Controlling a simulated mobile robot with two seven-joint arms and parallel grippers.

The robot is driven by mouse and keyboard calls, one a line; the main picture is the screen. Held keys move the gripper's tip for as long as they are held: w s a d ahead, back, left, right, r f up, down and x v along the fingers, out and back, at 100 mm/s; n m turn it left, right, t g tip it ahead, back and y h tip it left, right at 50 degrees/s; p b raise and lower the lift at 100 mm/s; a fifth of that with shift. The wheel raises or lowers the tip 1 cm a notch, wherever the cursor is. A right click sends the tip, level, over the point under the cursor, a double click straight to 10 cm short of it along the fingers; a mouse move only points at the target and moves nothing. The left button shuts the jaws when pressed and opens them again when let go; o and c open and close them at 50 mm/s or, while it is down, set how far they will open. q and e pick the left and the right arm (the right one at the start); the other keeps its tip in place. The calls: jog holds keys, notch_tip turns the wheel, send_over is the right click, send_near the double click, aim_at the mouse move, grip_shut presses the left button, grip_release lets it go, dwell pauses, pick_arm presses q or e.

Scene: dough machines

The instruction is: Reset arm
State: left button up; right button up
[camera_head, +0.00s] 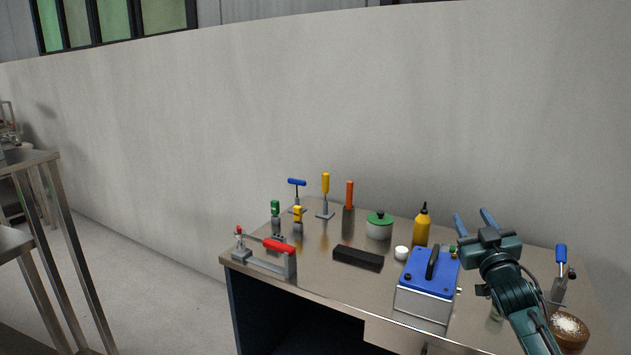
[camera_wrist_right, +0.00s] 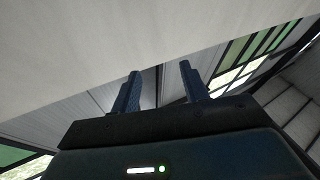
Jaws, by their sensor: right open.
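My right gripper (camera_head: 474,222) is raised above the right part of the metal table, with its two blue fingers apart and pointing up and away. Nothing is between the fingers. In the right wrist view the same open fingers (camera_wrist_right: 158,88) stand against the pale wall and the windows, with no object near them. My right arm comes in from the bottom right and hides part of the table. My left gripper is not in view.
The metal table (camera_head: 320,275) holds a blue-topped machine (camera_head: 430,275), a yellow bottle (camera_head: 422,227), a green-lidded pot (camera_head: 379,225), a black block (camera_head: 358,257), a red-handled tool (camera_head: 278,246) and a brown bowl (camera_head: 568,336). A pale wall (camera_head: 330,120) stands behind.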

jog(key=s+a+f+g, duration=0.1)
jog(key=s+f, duration=0.1)
jog(key=f, duration=0.3)
jog(key=s+a+f+g, duration=0.1)
jog(key=s+f+g, duration=0.1)
jog(key=f, duration=0.4)
jog(key=s+a+f+g, duration=0.2)
jog(key=f, duration=0.4)
jog(key=shift+s+f+n, duration=0.15)
jog(key=shift+s+n, duration=0.05)
jog(key=shift+n, duration=0.2)
jog(key=s+a+f+g+y, duration=0.1)
jog(key=s+a+f+g, duration=0.1)
jog(key=s+a+f, duration=0.5)
jog(key=s+a+f+g+y, duration=0.1)
jog(key=s+a+f, duration=0.3)
jog(key=s, duration=0.6)
jog(key=s+a+f+g+y, duration=0.1)
jog(key=s+a+f, duration=0.1)
jog(key=s, duration=0.6)
jog(key=s+a+f+g, duration=0.1)
jog(key=s+a+f, duration=0.1)
jog(key=s, duration=0.5)
jog(key=shift+s+a+m+y, duration=0.25)
jog(key=shift+s+m+y, duration=0.05)
jog(key=shift+s+y, duration=0.1)
